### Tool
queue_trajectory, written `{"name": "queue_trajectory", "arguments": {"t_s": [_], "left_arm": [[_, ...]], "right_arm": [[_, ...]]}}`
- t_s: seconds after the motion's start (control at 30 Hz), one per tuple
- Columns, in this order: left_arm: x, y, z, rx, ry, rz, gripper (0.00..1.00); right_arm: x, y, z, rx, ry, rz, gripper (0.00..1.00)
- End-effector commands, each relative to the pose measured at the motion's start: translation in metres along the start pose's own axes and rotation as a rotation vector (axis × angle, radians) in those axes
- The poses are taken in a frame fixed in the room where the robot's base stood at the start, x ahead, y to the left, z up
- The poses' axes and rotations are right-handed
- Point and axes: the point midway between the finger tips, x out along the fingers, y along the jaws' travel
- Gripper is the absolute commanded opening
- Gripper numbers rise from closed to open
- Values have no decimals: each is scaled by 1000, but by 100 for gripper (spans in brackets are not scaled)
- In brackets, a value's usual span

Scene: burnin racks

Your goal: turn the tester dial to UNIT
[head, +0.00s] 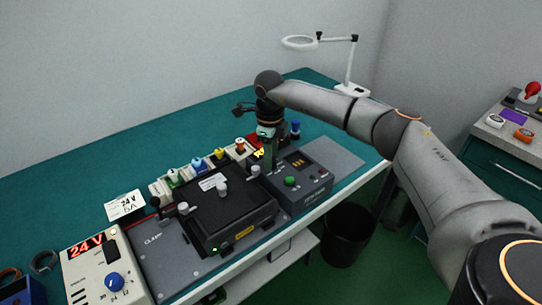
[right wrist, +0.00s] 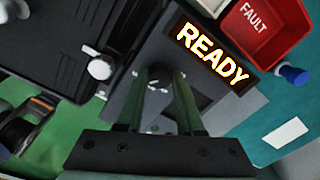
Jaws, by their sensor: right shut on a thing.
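The tester (head: 312,188) is a dark grey box at the right end of the bench's row of equipment, with a green button (head: 290,181) on its top. Its lit display (right wrist: 212,55) reads READY in the right wrist view. My right gripper (right wrist: 160,85) points down over the tester's left part and is shut on the tester dial (right wrist: 158,76), a small round knob between the fingertips. The fingers hide much of the dial, and I cannot read which mark it points to. My left gripper is not in view.
A black clamp fixture (head: 225,212) stands left of the tester. A power supply (head: 100,268) showing 24 V is at the front left. Bins with coloured items line the back, including a red FAULT bin (right wrist: 262,28). The teal bench (head: 60,205) is clear at the back left.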

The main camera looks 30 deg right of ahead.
Motion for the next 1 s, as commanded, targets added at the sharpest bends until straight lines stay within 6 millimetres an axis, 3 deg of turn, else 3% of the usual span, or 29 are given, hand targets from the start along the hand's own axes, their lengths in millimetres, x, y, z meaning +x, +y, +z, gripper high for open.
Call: {"name": "queue_trajectory", "arguments": {"t_s": [0.23, 0.27, 0.5, 0.8, 1.0], "left_arm": [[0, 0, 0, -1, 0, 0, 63], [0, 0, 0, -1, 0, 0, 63], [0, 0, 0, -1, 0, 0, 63], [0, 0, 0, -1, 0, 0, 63], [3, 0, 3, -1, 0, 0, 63]], "right_arm": [[-1, -1, 0, 4, -2, -2, 0], [-1, -1, 0, 4, -2, -2, 38], [0, -1, 0, 2, -1, -1, 65], [-2, 0, 0, 1, -2, 0, 66], [-29, -1, 0, 1, -5, -2, 66]]}}
